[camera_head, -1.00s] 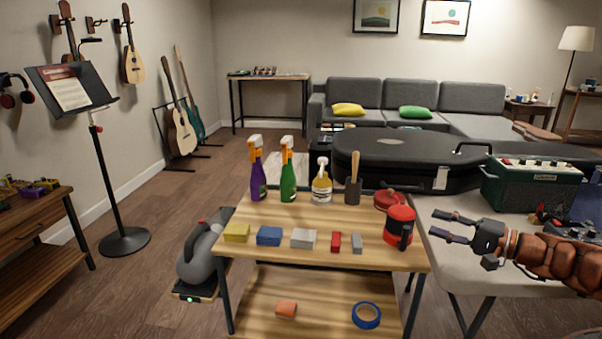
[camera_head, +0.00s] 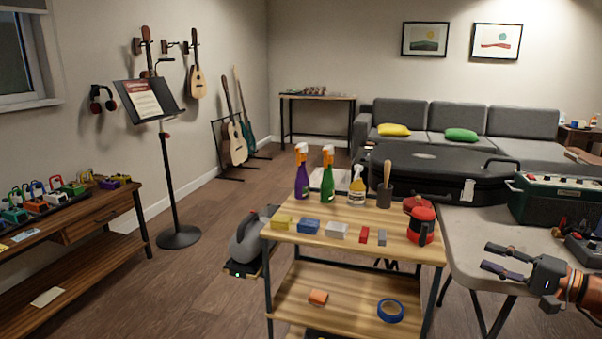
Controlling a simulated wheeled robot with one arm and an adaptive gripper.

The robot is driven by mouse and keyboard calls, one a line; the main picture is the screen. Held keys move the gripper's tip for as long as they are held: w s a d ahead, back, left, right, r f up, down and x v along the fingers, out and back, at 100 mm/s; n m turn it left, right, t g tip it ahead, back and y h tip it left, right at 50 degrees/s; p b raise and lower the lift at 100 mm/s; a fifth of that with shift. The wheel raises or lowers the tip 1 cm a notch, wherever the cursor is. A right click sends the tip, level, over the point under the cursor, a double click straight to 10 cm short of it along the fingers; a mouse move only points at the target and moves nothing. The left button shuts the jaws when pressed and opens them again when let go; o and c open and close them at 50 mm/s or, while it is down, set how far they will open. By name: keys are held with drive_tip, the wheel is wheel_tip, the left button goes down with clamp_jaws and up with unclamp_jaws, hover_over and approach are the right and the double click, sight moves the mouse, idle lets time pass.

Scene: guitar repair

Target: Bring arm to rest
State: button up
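My gripper (camera_head: 497,262) is at the lower right, fingers pointing left. Its two dark fingers are apart with nothing between them. It is in front of the grey table (camera_head: 470,228) and to the right of the wooden cart (camera_head: 345,258). Part of my orange-brown arm shows behind it at the right edge; the rest is out of the picture.
The cart holds spray bottles (camera_head: 328,172), coloured blocks (camera_head: 308,226) and a red canister (camera_head: 420,225); a blue tape roll (camera_head: 390,310) is on its lower shelf. A black guitar case (camera_head: 425,170) and green amplifier (camera_head: 560,198) are behind.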

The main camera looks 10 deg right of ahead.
drive_tip(key=s+a+r+n+g+y+p, duration=0.1)
drive_tip(key=a+r+n+g+p, duration=0.25)
drive_tip(key=a, duration=0.85)
drive_tip(key=s+a+r+n+g+p, duration=0.15)
drive_tip(key=a+r+g+p, duration=0.35)
drive_tip(key=a, duration=0.6)
drive_tip(key=s+a+r+n+g+h+p, duration=0.25)
drive_tip(key=s+a+g+p, duration=0.3)
drive_tip(key=s+a, duration=0.45)
drive_tip(key=s+d+r+n+h+p, duration=0.1)
drive_tip(key=s+d+h+p, duration=0.1)
drive_tip(key=s+h+p, duration=0.3)
drive_tip(key=s+d+r+n+g+h+p, duration=0.1)
drive_tip(key=s+h+p, duration=0.4)
drive_tip(key=s, duration=0.6)
drive_tip(key=shift+d+r+p, duration=0.55)
drive_tip(key=shift+r+p, duration=0.1)
drive_tip(key=shift+p, duration=0.4)
